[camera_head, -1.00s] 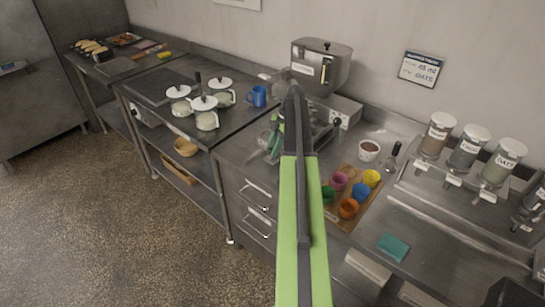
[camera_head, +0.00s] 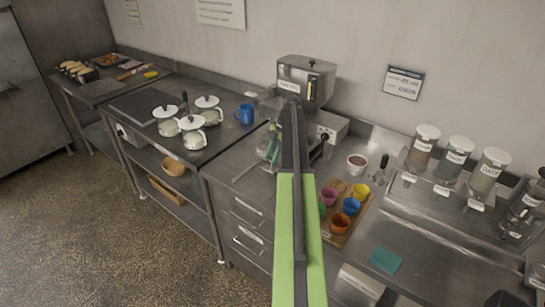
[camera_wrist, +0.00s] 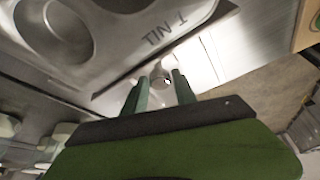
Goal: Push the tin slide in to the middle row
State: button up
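A metal plate (camera_wrist: 140,45) with large round holes fills the upper left of the wrist view. Dark lettering on it, upside down, seems to read "TIN"; I take it for the tin slide. My gripper (camera_wrist: 163,85) is below its lettered edge, with two green fingers apart and nothing clearly held between them. A small round knob-like thing (camera_wrist: 167,78) shows beyond the gap; I cannot tell whether the fingers touch it. In the head view, my gripper (camera_head: 270,150) is mostly hidden behind my green arm, in front of the steel hopper machine (camera_head: 318,90).
A wooden board (camera_head: 355,217) with several coloured cups lies right of my arm, near a white bowl (camera_head: 357,164). Labelled jars (camera_head: 455,160) stand on a rack at right. White-lidded pots (camera_head: 192,134) and a blue mug (camera_head: 244,114) stand left. A teal cloth (camera_head: 385,261) lies on the counter.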

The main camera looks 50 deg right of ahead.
jog(key=shift+o, duration=1.3)
jog(key=p+v, duration=0.7)
jog(key=shift+d+r, duration=0.15)
jog(key=shift+r, duration=0.2)
jog(key=shift+f, duration=0.15)
